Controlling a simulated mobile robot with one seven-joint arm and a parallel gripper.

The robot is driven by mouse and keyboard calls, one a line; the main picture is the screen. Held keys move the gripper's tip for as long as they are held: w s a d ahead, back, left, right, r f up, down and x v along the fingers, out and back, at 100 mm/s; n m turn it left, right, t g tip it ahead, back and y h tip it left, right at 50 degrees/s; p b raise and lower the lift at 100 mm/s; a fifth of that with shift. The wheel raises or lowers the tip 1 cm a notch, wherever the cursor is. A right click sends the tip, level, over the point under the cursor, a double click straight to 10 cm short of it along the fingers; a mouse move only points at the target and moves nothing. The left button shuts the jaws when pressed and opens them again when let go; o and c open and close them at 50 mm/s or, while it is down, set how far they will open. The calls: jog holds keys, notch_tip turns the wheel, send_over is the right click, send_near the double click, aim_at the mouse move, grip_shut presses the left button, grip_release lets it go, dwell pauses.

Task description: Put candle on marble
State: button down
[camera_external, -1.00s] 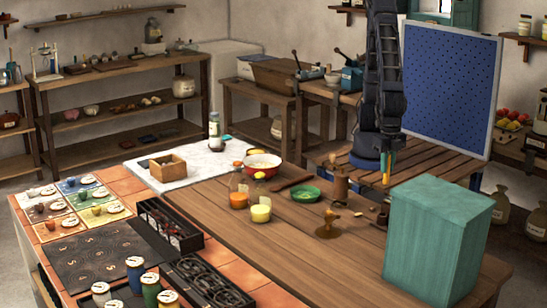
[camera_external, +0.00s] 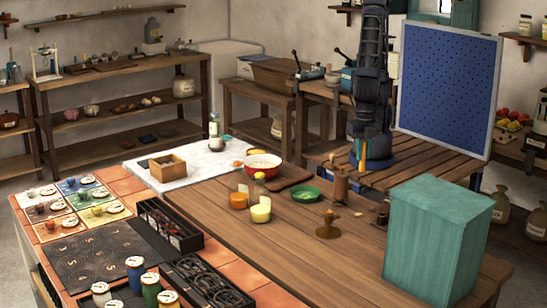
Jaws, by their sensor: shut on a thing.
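The white marble slab (camera_external: 204,157) lies at the far left of the wooden worktable. My gripper (camera_external: 362,141) points down past the table's far edge, well right of the marble. It is shut on a slim upright orange-yellow piece (camera_external: 362,157), which looks like the candle. It is small in view, and its lower end shows in front of my blue base. I cannot tell exactly how the fingers sit on it. The candle is apart from the marble.
A wooden box (camera_external: 167,165) and a small cup (camera_external: 217,144) stand on the marble. A red-rimmed bowl (camera_external: 263,163), orange jar (camera_external: 238,200), yellow jar (camera_external: 261,212), green dish (camera_external: 305,194) and brass holder (camera_external: 328,228) stand nearby. A teal box (camera_external: 437,240) fills the right front.

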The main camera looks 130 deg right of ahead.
jog(key=w+d+m, duration=0.2)
jog(key=w+d, duration=0.3)
jog(key=d, duration=0.4)
jog(key=w+d+m, duration=0.2)
jog(key=w+d, duration=0.4)
jog(key=d, duration=0.2)
jog(key=w+d+m, duration=0.3)
jog(key=d+m, duration=0.2)
jog(key=d, duration=1.6)
jog(key=s+d+m, duration=0.2)
jog(key=s+d, duration=0.3)
jog(key=d, duration=0.7)
jog(key=s+d+m, duration=0.3)
jog(key=s+d, duration=0.2)
jog(key=d, duration=0.6)
jog(key=s+d+m, duration=0.2)
jog(key=s+d, duration=0.3)
jog(key=d, duration=0.7)
notch_tip(320, 180, down, 21)
jog(key=shift+w+d+r, duration=0.1)
jog(key=shift+d+r, duration=0.05)
jog(key=shift+r, duration=0.05)
jog(key=c, duration=1.8)
grip_release()
jog(key=shift+f, duration=0.15)
jog(key=o, duration=0.5)
